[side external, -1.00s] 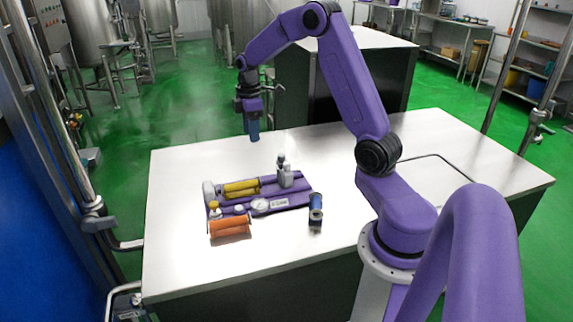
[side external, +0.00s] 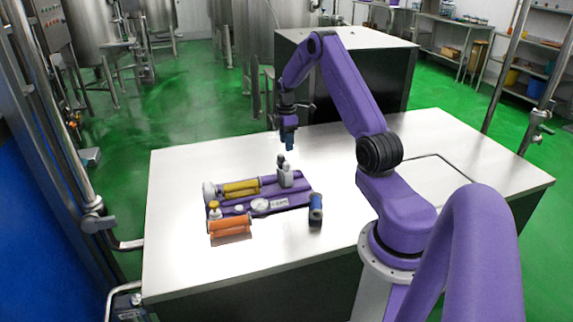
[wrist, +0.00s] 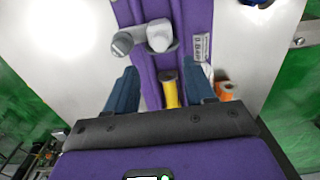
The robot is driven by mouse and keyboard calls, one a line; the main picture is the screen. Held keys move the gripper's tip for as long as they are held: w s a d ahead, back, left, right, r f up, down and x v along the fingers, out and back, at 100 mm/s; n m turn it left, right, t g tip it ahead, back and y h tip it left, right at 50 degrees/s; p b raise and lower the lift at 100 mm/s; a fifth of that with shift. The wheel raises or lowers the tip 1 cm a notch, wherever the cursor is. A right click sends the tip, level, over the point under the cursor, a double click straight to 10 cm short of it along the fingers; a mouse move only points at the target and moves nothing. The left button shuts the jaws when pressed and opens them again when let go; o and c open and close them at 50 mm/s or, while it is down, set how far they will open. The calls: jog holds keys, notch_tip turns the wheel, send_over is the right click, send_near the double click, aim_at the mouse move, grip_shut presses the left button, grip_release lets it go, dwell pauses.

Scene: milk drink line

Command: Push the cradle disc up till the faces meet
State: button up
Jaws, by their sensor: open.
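A purple fixture (side external: 292,198) lies on the table. A yellow cylinder (side external: 242,187) rests along its back, with a pale disc (side external: 209,191) at the left end. I cannot tell for certain which part is the cradle disc. A grey upright block with a dark knob (side external: 285,177) stands at the right end; the wrist view shows the grey block (wrist: 160,36) and the yellow cylinder (wrist: 170,90).
A round gauge (side external: 260,206) sits on the fixture's front strip. An orange cylinder (side external: 229,225) lies in front, near a small yellow-topped piece (side external: 214,208). A blue cylinder (side external: 316,208) is to the right. The table (side external: 180,270) is clear at the front and left.

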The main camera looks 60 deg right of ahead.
aim_at(286, 163)
notch_tip(286, 163, down, 10)
jog(key=shift+f, duration=0.15)
dwell(0.4)
